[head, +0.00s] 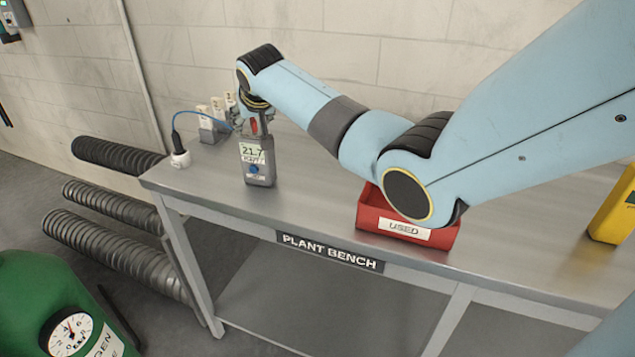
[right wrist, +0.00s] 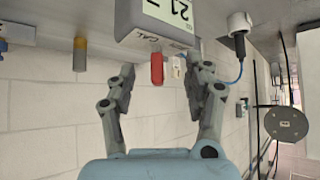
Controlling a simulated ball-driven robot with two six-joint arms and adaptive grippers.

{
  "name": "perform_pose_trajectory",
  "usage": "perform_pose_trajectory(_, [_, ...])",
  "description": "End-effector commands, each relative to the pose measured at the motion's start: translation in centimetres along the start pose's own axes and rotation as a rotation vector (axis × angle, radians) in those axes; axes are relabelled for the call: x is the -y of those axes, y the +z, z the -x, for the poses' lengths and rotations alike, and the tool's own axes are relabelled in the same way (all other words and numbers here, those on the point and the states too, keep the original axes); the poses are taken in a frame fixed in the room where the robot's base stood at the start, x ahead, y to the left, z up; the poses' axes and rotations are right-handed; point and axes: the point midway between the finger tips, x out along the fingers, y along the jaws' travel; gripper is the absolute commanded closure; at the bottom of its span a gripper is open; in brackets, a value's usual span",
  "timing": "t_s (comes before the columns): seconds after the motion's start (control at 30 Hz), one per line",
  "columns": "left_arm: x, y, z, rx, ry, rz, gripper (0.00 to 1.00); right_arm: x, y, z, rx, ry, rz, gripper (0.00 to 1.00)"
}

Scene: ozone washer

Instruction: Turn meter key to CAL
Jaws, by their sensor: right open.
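The key also shows faintly in the head view (head: 254,126). My right gripper (right wrist: 165,72) is open, with its fingers apart on either side of the key. No clear contact shows between fingers and key. In the head view the right gripper (head: 254,118) is just above the meter.
A white plug-like probe (head: 180,158) with a blue cable stands left of the meter. Several small pale bottles (head: 217,107) stand behind it. A red bin labelled USED (head: 408,232) sits under my right arm. A yellow object (head: 613,208) is at the bench's right end.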

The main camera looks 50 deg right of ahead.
Motion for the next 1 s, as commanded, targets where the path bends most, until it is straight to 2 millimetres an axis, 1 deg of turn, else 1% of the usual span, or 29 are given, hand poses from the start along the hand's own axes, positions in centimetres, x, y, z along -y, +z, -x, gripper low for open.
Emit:
perform_pose_trajectory(0.03, [0.0, 0.0, 0.0, 0.000, 0.000, 0.000, 0.60, -0.1, 0.0, 1.1, -0.004, -0.005, 0.005, 0.48])
perform_pose_trajectory(0.1, [0.0, 0.0, 0.1, 0.000, 0.000, 0.000, 0.60, -0.1, -0.1, 2.8, -0.004, -0.007, 0.006, 0.48])
perform_pose_trajectory(0.47, [0.0, 0.0, -0.4, 0.000, 0.000, 0.000, 0.60, -0.2, -0.1, 10.8, -0.003, -0.007, 0.007, 0.48])
perform_pose_trajectory(0.6, [0.0, 0.0, -0.3, 0.000, 0.000, 0.000, 0.60, -0.1, 3.2, 11.0, 0.035, -0.012, 0.046, 0.48])
perform_pose_trajectory(1.0, [0.0, 0.0, -0.4, 0.000, 0.000, 0.000, 0.60, -0.2, 11.9, 12.8, 0.124, -0.038, 0.152, 0.48])
